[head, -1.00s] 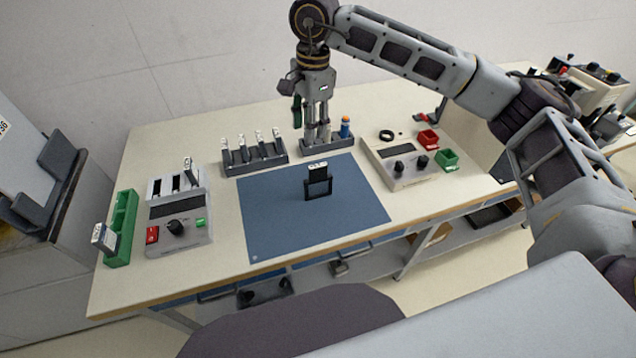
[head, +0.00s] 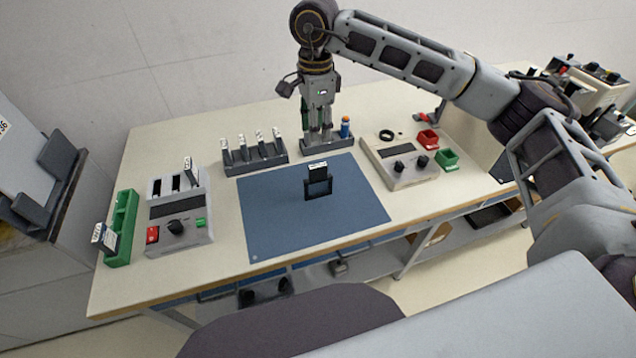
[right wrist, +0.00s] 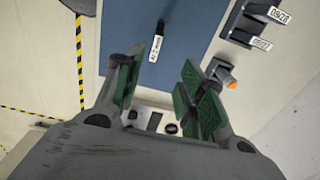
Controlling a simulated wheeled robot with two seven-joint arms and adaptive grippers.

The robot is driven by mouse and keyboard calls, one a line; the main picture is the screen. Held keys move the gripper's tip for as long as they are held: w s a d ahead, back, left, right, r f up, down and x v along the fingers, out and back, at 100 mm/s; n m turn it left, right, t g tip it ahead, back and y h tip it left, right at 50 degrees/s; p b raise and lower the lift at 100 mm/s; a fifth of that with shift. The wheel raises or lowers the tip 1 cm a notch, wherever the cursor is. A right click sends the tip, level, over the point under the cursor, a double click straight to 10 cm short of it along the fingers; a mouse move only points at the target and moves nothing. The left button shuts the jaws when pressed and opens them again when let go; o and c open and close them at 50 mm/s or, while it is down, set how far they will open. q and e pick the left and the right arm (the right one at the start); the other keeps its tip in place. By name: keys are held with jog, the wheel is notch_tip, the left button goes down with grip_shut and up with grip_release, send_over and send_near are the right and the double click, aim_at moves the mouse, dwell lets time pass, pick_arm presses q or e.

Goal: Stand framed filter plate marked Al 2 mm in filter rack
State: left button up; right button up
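A dark framed plate with a white label (head: 318,184) stands upright in a dark holder on the blue mat. It also shows in the right wrist view (right wrist: 156,46), where its label is sideways and too small to read surely. A green rack (head: 123,225) stands at the table's left end, with a white-labelled plate (head: 100,236) at its near side. I cannot tell surely which rack is the filter rack. My right gripper (head: 321,136) points down behind the mat, apart from the framed plate. In the right wrist view its green-padded fingers (right wrist: 162,66) are apart and empty. My left gripper is out of view.
A grey rack (head: 270,166) with several labelled pieces stands behind the mat. Control boxes (head: 180,238) (head: 396,176) flank the mat. Red (head: 428,139) and green (head: 447,158) bins are at right. The blue mat (head: 270,215) has free room.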

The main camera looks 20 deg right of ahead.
aim_at(318, 165)
jog(key=shift+f+p, duration=0.6)
jog(key=shift+f, duration=3.3)
jog(key=shift+f, duration=0.15)
jog(key=shift+s+d+f+p, duration=0.15)
jog(key=shift+f+p, duration=0.1)
jog(key=shift+f, duration=0.2)
jog(key=shift+s+a+f+p, duration=0.15)
jog(key=shift+f+p, duration=0.1)
jog(key=shift+f, duration=0.15)
jog(key=shift+s+d+f+p, duration=0.15)
jog(key=shift+f+p, duration=0.15)
jog(key=shift+f, duration=1.35)
grip_shut()
